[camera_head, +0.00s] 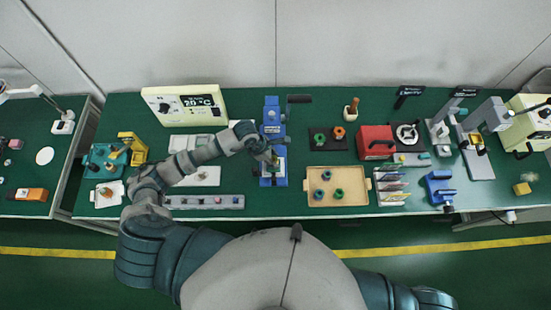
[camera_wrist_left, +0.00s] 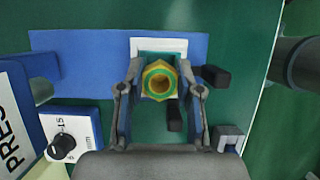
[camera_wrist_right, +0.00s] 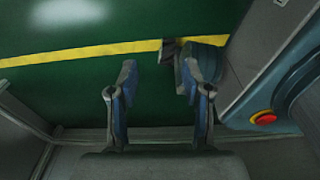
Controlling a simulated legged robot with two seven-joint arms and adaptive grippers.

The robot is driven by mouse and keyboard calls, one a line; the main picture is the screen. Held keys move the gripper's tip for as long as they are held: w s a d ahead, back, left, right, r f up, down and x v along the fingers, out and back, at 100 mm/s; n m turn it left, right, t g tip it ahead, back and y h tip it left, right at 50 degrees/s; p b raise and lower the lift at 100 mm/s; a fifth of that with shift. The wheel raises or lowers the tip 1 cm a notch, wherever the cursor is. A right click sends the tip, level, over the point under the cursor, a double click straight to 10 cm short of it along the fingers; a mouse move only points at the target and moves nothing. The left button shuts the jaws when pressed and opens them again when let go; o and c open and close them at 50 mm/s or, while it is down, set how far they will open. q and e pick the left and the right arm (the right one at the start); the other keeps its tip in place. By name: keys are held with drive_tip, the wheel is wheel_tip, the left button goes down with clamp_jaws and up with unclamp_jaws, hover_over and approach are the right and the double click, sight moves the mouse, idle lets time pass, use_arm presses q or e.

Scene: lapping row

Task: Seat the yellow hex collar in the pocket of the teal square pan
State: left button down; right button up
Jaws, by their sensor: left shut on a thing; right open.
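The yellow hex collar (camera_wrist_left: 160,80), with a green ring around its round bore, is between the fingers of my left gripper (camera_wrist_left: 160,88), which is shut on it. In the left wrist view the teal square pan (camera_wrist_left: 160,54) shows partly behind the collar, inside a white square border. The collar hides most of the pan and its pocket; I cannot tell whether the two touch. In the head view my left gripper (camera_head: 273,161) is over the base of the blue press. My right gripper (camera_wrist_right: 158,75) is open and empty above the floor.
The blue press (camera_head: 272,130) has a dark lever sticking out right. A tan tray (camera_head: 320,201) with several small ring parts stands to its right, and a grey strip (camera_head: 204,202) to its left. A yellow-cream display box (camera_head: 185,105) stands behind left.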

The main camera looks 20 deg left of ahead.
use_arm(q)
drive_tip(key=shift+a, duration=0.5)
drive_tip(key=shift+d, duration=0.55)
use_arm(e)
drive_tip(key=shift+s+a+f, duration=0.1)
drive_tip(key=shift+a+f, duration=0.1)
drive_tip(key=shift+a, duration=0.1)
use_arm(q)
drive_tip(key=shift+a, duration=0.15)
use_arm(e)
drive_tip(key=shift+a, duration=0.1)
use_arm(q)
drive_tip(key=shift+d+b, duration=0.25)
drive_tip(key=shift+b, duration=0.05)
use_arm(e)
drive_tip(key=shift+f, duration=0.1)
use_arm(q)
drive_tip(key=shift+f+b, duration=0.45)
drive_tip(key=shift+f, duration=0.15)
use_arm(e)
drive_tip(key=shift+f, duration=0.45)
use_arm(q)
drive_tip(key=shift+r, duration=0.2)
use_arm(e)
drive_tip(key=shift+r, duration=0.1)
use_arm(q)
drive_tip(key=shift+r, duration=0.2)
